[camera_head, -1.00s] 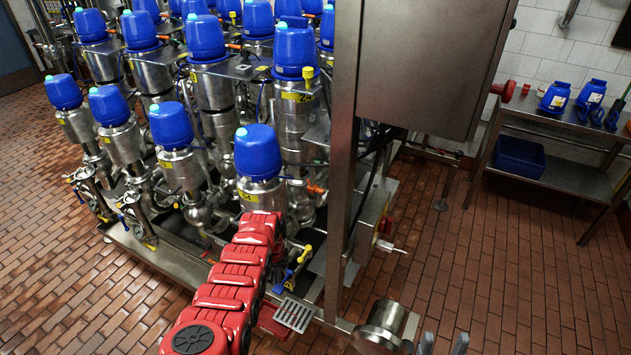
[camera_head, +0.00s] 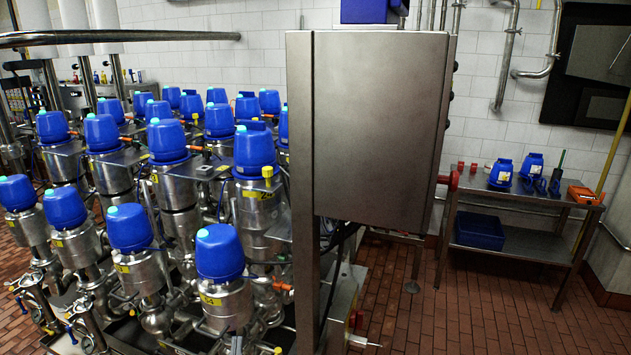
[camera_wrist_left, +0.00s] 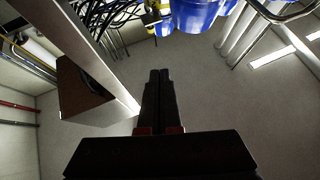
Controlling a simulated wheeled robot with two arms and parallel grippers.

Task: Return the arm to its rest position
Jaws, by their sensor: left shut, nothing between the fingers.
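My left gripper (camera_wrist_left: 159,76) shows only in the left wrist view. Its two dark fingers lie together, shut, with nothing between them. Blue valve caps (camera_wrist_left: 203,14) and dark cables (camera_wrist_left: 105,14) show beyond the fingertips at the top of that view, apart from the fingers. No part of either arm shows in the head view now. My right gripper is in neither view.
A steel cabinet (camera_head: 376,130) stands right of a dense group of steel valves with blue caps (camera_head: 219,252). A steel side table (camera_head: 520,193) holds blue caps and an orange item. Tiled floor (camera_head: 475,310) lies open between cabinet and table.

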